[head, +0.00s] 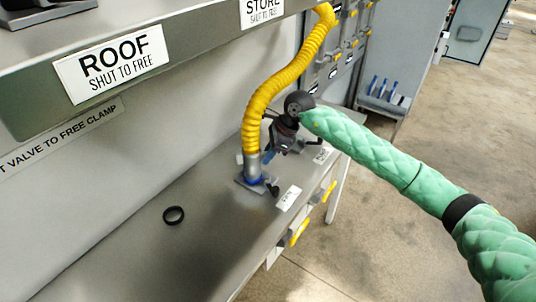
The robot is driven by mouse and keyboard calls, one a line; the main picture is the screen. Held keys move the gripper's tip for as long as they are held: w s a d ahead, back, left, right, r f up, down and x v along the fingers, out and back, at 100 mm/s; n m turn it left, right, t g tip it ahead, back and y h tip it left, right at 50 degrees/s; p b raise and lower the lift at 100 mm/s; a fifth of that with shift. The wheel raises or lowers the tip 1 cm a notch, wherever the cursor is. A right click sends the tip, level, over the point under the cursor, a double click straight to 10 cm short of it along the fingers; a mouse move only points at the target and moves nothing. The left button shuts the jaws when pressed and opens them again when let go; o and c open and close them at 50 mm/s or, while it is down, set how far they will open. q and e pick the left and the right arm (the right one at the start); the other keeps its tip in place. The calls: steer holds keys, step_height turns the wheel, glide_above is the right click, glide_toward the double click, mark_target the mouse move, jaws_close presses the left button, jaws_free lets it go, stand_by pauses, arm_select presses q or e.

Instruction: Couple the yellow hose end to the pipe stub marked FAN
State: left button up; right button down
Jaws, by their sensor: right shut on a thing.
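The yellow hose (285,75) is ribbed and hangs from above, curving down to a grey metal end (252,166). That end stands upright at a small base plate on the grey bench, with a blue ring and a dark lever (272,187) at its foot. I cannot tell whether it is fully seated on the stub there. My right gripper (268,145) comes in from the right beside the hose's lower part and is shut on the hose end; its fingertips are partly hidden. A small white label (288,198) lies beside the base; its word is too small to read. My left gripper is not in view.
A shelf above carries signs ROOF (110,62) and STORE (262,10). Another label (322,153) lies further back. Yellow handles (300,228) line the bench front. Open floor is at right.

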steer(key=shift+f, duration=0.1)
steer(key=c, duration=1.3)
jaws_free()
steer(key=shift+d+r+b, duration=0.2)
steer(key=shift+r+b, duration=0.05)
steer(key=shift+b, duration=0.1)
steer(key=b+v, duration=0.2)
steer(key=v, duration=0.5)
steer(key=shift+r, duration=0.1)
